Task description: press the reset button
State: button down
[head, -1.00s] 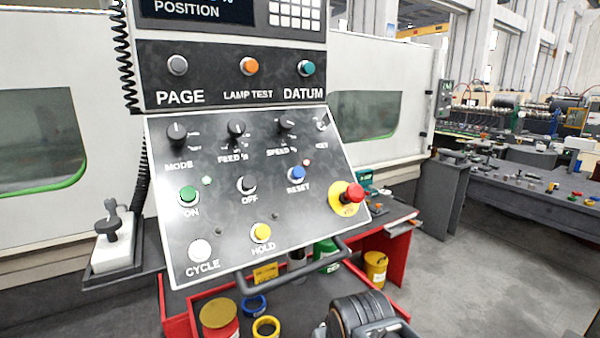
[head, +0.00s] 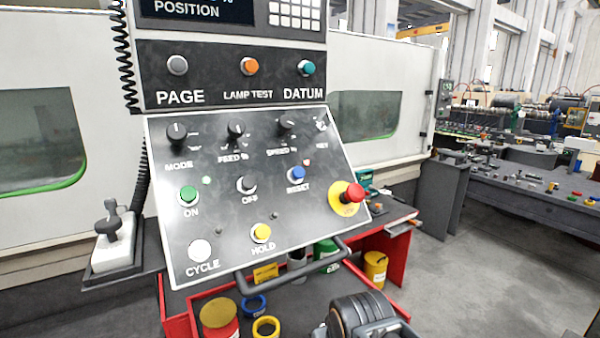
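The blue reset button (head: 297,174) sits on the sloped lower face of the control panel (head: 222,222), with the label RESET under it. It stands right of the black OFF button (head: 247,184) and above left of the red emergency stop (head: 353,193) on its yellow base. Nothing covers the reset button. A dark rounded part at the bottom edge, right of centre, looks like part of my arm. My gripper's fingers do not show in this view.
A black handle bar (head: 290,268) runs along the panel's lower edge. Below it stands a red cart (head: 180,315) with cans and tape rolls. A white base with a dark lever (head: 113,240) stands at left. Grey floor (head: 480,270) is open at right.

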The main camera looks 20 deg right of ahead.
aim_at(298, 172)
jog(key=z, duration=2.7)
jog(key=k, duration=1.4)
jog(key=u, duration=2.2)
jog(key=i, duration=0.5)
